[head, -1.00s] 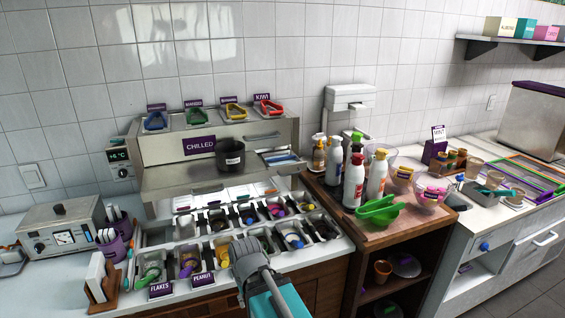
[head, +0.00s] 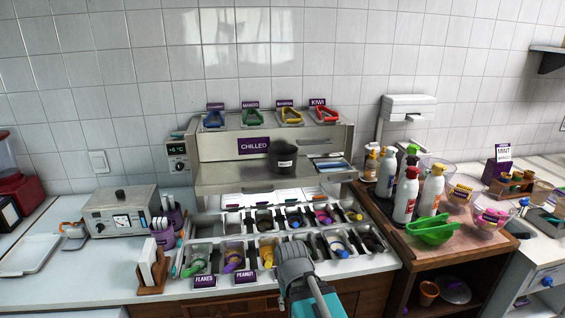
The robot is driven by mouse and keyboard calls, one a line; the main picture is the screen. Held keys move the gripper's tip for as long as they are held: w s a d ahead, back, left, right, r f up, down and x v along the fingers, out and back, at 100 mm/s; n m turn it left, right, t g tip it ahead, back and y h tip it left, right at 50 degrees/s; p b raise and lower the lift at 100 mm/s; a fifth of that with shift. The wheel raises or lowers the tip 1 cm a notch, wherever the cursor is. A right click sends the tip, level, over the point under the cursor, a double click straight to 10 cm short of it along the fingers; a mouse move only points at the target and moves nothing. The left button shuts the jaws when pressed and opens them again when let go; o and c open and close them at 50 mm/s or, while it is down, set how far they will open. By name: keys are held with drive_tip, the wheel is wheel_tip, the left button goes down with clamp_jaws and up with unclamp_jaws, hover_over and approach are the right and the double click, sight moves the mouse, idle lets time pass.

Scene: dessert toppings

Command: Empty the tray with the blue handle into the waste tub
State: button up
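My gripper (head: 293,265) is at the front edge of the topping bins, right of the PEANUT label, well below and in front of both. I see it from behind, its fingertips hidden, so its opening does not show.
Topping bins (head: 230,249) with several coloured scoops lie in front of the chilled unit (head: 238,174). Bottles (head: 405,196) and a green scoop-like dish (head: 431,230) crowd the wooden stand at right. The white counter (head: 85,272) at left is partly clear.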

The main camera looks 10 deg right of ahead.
drive_tip(key=shift+o, duration=0.7)
wheel_tip(320, 180, up, 16)
drive_tip(key=p, duration=1.6)
drive_tip(key=shift+a, duration=0.1)
